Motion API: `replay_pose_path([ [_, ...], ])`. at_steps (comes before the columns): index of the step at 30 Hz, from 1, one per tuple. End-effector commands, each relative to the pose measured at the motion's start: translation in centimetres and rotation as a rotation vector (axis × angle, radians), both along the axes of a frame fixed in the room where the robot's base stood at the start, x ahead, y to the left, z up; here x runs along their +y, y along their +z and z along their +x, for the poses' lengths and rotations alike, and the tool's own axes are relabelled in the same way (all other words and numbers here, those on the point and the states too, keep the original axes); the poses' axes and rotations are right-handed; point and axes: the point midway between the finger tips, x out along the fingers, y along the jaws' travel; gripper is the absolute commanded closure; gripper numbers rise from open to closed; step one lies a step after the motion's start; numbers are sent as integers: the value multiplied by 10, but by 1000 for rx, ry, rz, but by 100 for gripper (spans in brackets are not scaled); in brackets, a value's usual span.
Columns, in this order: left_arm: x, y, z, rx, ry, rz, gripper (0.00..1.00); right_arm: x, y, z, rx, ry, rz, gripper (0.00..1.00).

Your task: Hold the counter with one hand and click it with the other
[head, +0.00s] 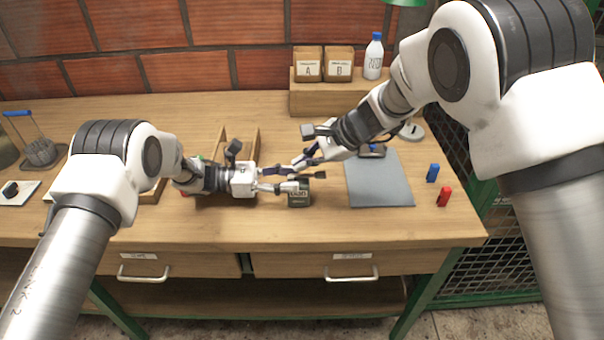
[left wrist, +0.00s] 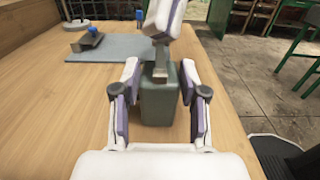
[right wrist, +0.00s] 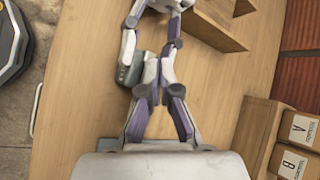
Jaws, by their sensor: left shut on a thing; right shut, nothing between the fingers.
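The counter (head: 299,198) is a small dark green box standing near the front middle of the bench. In the left wrist view the counter (left wrist: 158,102) stands between the fingers of my left gripper (left wrist: 158,88), which is shut on its sides. In the head view my left gripper (head: 292,181) reaches it from the left. My right gripper (head: 304,166) is shut and empty, coming from the back right. Its tip is at the counter's top in the left wrist view; I cannot tell whether it touches. The counter (right wrist: 128,74) is partly hidden in the right wrist view.
A grey mat (head: 380,186) lies to the right, with a dark blue-knobbed item (head: 373,151) at its back. Blue (head: 433,172) and red (head: 444,196) pieces stand beyond it. A wooden tray (head: 251,146) is behind my left gripper. A bottle (head: 373,58) stands on a shelf.

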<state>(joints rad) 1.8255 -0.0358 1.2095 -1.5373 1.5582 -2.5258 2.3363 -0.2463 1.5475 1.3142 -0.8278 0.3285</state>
Motion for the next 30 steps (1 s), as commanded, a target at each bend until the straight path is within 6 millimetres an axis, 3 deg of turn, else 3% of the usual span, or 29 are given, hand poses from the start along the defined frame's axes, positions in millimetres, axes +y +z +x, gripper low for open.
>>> replay_pose_path([
  [30, 0, 0, 0, 0, 0, 0, 94, -1, -13, 0, 1, -1, 0, 100],
])
